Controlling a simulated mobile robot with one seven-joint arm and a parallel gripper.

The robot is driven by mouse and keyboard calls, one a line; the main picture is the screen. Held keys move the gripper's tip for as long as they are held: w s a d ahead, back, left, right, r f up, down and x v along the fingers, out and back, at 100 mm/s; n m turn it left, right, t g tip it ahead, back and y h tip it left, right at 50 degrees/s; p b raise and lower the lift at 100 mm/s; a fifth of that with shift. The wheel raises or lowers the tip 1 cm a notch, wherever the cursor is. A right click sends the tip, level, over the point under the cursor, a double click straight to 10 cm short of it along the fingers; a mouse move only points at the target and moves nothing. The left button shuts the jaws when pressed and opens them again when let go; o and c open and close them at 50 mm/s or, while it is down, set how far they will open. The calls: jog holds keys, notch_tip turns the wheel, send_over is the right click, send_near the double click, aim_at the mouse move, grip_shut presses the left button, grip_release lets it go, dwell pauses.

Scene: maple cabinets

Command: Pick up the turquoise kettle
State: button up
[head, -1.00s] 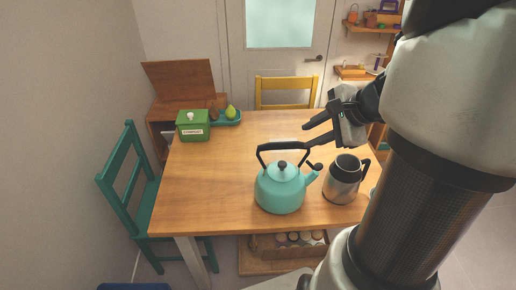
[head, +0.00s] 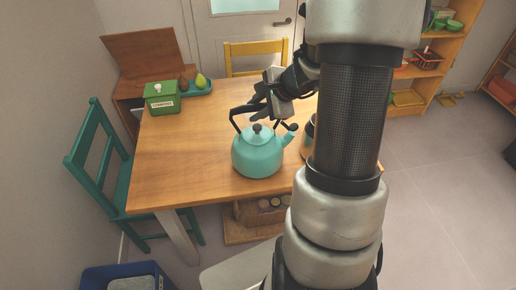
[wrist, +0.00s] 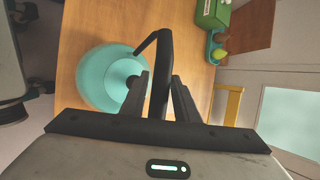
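The turquoise kettle (head: 258,155) stands upright on the wooden table (head: 170,180), near its front edge. Its black handle arches over the lid, and its spout points right. My gripper (head: 260,98) is at the top of the handle. In the wrist view, the black handle (wrist: 163,50) runs between the two fingers of my gripper (wrist: 160,77), and the kettle body (wrist: 95,80) lies below and to the left. The fingers look apart, one on each side of the handle. I cannot see a firm grip.
A silver pot (head: 307,138) stands right of the kettle, partly hidden by my arm. A green box (head: 160,98) and a teal tray with fruit (head: 197,90) sit at the back left. A teal chair (head: 100,165) and a yellow chair (head: 255,52) stand at the table.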

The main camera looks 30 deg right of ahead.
jog(key=shift+x, duration=1.2)
jog(key=shift+r, duration=0.1)
grip_shut()
jog(key=shift+w+r, duration=0.1)
